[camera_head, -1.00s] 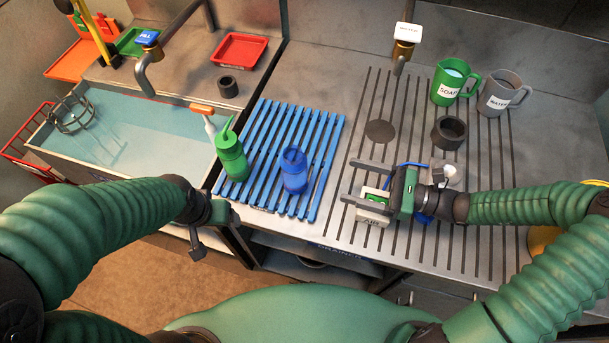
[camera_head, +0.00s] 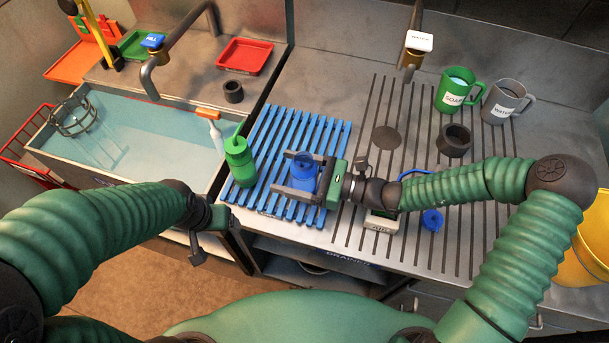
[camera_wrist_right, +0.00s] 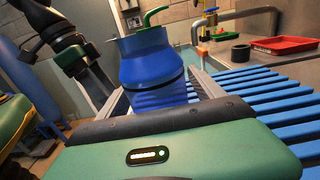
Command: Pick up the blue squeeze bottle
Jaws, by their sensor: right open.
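The blue squeeze bottle (camera_head: 303,172) stands upright on the blue slatted rack in the head view. It also shows large in the right wrist view (camera_wrist_right: 153,66), between my fingers. My right gripper (camera_head: 294,172) is open, with its two fingers reaching along either side of the bottle. I cannot tell whether either finger touches it. My left gripper (camera_head: 200,235) is low at the left, in front of the sink's edge and away from the bottle; its jaws are hard to make out.
A green squeeze bottle (camera_head: 240,162) stands just left of the blue one on the rack (camera_head: 283,122). A block marked AIR (camera_head: 381,222) and a blue item (camera_head: 432,220) lie right of the rack. Green (camera_head: 457,90) and grey (camera_head: 505,101) mugs stand at the back right.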

